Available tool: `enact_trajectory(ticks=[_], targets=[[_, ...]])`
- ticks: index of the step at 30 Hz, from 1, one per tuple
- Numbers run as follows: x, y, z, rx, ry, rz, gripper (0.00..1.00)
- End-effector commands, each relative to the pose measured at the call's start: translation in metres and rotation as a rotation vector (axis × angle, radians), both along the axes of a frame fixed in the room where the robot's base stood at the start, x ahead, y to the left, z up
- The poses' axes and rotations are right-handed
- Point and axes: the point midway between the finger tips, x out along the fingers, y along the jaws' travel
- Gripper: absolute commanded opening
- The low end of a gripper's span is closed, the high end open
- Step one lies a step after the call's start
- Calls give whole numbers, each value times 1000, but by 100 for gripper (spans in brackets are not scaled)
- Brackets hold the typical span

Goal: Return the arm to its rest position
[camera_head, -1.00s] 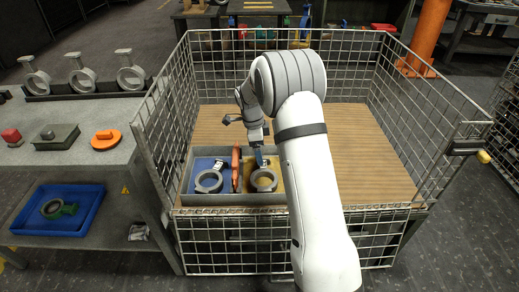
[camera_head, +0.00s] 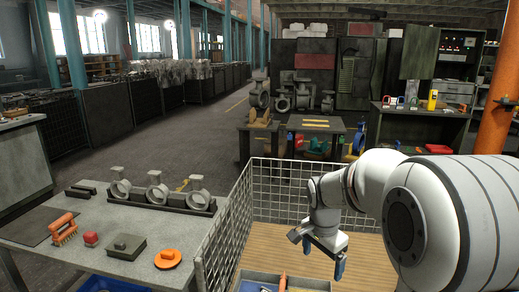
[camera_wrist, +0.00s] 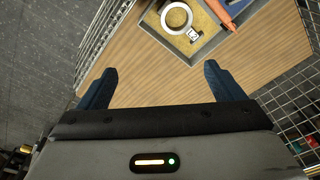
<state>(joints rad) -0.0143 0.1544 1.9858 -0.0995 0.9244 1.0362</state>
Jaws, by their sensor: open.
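My gripper (camera_head: 318,256) is raised above the wooden floor of a wire mesh crate, at the right of the head view. In the wrist view my gripper (camera_wrist: 158,88) shows two dark blue fingers spread wide with nothing between them. Beyond the fingers, in the wrist view, lies a grey divided tray (camera_wrist: 160,38) with a pale ring casting (camera_wrist: 176,19) in its yellow compartment. The tray also shows at the bottom edge of the head view (camera_head: 243,276), mostly cut off. My arm bends from the right edge towards the left.
The mesh crate wall (camera_head: 228,225) stands left of my gripper. A grey table (camera_head: 70,228) beyond it bears several valve castings in a rack (camera_head: 158,201), a brush (camera_head: 64,228) and an orange disc (camera_head: 168,259). The crate's wooden floor (camera_head: 372,262) is bare near my gripper.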

Motion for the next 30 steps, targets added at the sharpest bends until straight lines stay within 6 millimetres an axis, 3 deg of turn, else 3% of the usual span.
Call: enact_trajectory(ticks=[1,3,9,12,15,19,28,30], targets=[[-21,0,40,0,-11,80,88],[-47,1,69,-3,-21,202,88],[-121,4,136,-23,-54,549,88],[-154,6,158,-41,-69,706,88],[-179,8,170,-56,-80,828,88],[-198,9,176,-70,-89,928,88],[-204,9,174,-76,-91,967,88],[-204,9,174,-76,-90,967,82]])
